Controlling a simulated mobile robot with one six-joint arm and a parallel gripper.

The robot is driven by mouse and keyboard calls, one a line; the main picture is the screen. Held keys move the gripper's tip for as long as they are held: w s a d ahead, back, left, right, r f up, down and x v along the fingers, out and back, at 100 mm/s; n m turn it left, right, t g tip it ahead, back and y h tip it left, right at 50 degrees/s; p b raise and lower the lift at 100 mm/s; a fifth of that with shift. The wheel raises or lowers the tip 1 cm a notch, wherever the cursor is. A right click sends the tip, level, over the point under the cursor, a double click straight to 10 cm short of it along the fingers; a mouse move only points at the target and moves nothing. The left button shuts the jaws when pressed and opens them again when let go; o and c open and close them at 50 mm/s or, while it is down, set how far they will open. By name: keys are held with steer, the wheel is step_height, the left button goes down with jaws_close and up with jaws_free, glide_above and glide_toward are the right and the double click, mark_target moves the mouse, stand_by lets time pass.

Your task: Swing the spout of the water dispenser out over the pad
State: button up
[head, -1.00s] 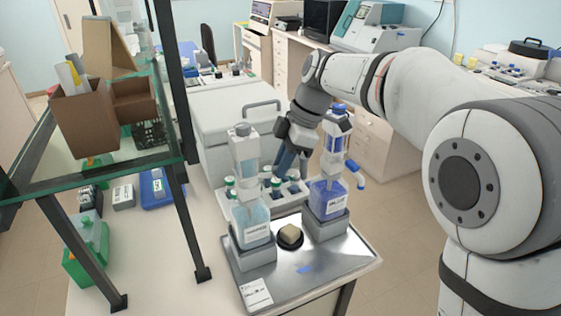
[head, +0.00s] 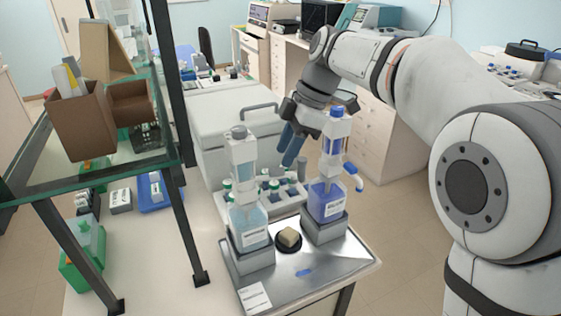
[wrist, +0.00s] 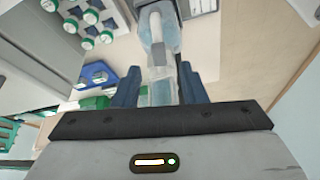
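The left dispenser (head: 247,218) holds pale, clear-blue liquid under a grey-topped pump; its spout does not show clearly. The right dispenser (head: 326,201) holds blue-violet liquid, and its blue spout (head: 354,178) points right. The labels are too small to read. A tan pad (head: 289,237) sits on a dark round disc between them, with no spout seen above it. My gripper (head: 290,150) hangs behind and above the dispensers, blue fingers pointing down. In the wrist view my gripper (wrist: 160,85) is open; a clear dispenser part (wrist: 161,75) shows between the fingers, contact unclear.
Both dispensers stand on a metal tray (head: 318,270) at the bench edge. A rack of green-capped bottles (head: 279,194) is just behind them. A glass shelf (head: 100,178) with brown boxes stands at the left. Free floor lies to the right.

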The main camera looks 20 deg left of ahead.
mark_target(275, 177)
steer(key=shift+v, duration=1.6)
steer(key=shift+c, duration=0.6)
steer(key=shift+s, duration=0.15)
steer(key=shift+c, duration=0.6)
steer(key=s+d+t+y+b, duration=0.1)
steer(key=s+d, duration=0.1)
steer(key=s, duration=0.1)
steer(key=s+d+t+y+b, duration=0.1)
steer(key=s+d+t+b, duration=0.1)
steer(key=s+d, duration=0.1)
steer(key=s+d+r+m+t+y+b, duration=0.1)
steer(key=s+d, duration=0.1)
steer(key=s, duration=0.1)
steer(key=shift+d+t, duration=0.25)
steer(key=shift+t, duration=0.05)
jaws_close()
steer(key=w+a+f+p, duration=0.2)
steer(key=w+a+f, duration=0.3)
steer(key=a+f, duration=0.2)
steer(key=shift+a+f, duration=0.4)
steer(key=shift+f, duration=0.15)
